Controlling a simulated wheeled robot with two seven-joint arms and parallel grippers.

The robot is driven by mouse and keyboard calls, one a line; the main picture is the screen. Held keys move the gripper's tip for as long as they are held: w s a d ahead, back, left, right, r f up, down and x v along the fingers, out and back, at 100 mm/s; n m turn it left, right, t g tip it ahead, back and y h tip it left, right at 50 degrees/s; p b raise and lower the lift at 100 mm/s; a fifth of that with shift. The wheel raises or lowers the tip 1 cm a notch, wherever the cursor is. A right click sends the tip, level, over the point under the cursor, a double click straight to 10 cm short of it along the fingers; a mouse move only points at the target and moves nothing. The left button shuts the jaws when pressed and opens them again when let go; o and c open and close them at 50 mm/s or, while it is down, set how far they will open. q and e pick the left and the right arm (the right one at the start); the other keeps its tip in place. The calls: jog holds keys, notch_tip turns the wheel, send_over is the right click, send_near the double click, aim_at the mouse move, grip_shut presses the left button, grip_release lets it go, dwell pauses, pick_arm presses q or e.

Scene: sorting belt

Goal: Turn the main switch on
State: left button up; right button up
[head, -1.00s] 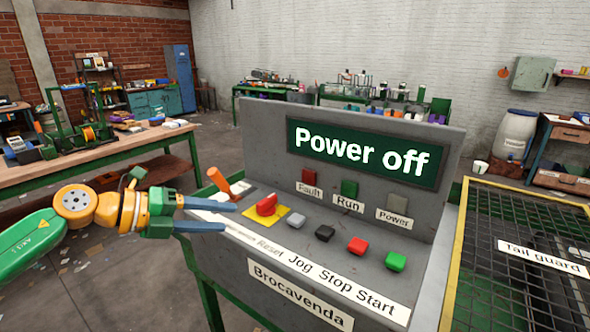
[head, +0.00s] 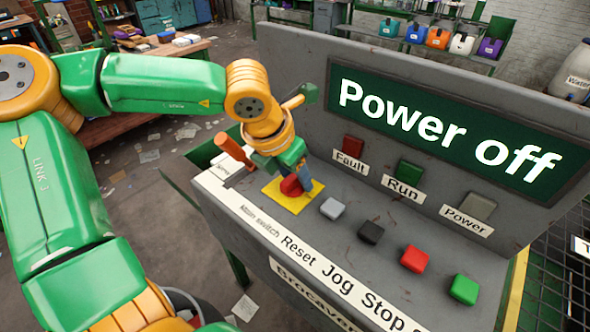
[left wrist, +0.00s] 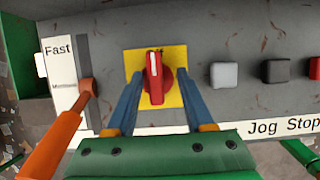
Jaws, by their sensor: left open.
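The main switch is a red rotary knob (left wrist: 154,80) with a white mark on a yellow plate (left wrist: 129,62) on the grey console. In the left wrist view its handle stands about upright, with the white mark at the top. The knob also shows in the head view (head: 291,186), partly hidden by my gripper. My left gripper (left wrist: 157,77) is open, with one blue finger on each side of the knob. I cannot tell whether the fingers touch it. The display (head: 445,125) reads "Power off". My right gripper is not in view.
An orange lever (left wrist: 57,132) stands close to the left of the gripper. Grey (head: 332,208), black (head: 371,232), red (head: 415,259) and green (head: 464,289) buttons run to the right. Fault (head: 353,147), Run (head: 409,172) and Power (head: 481,206) lamps sit behind; the display panel rises at the back.

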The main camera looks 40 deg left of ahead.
pick_arm(q)
jog(key=shift+a+f, duration=0.1)
jog(key=shift+a, duration=0.25)
jog(key=shift+c, duration=0.8)
jog(key=shift+s, duration=0.25)
grip_shut()
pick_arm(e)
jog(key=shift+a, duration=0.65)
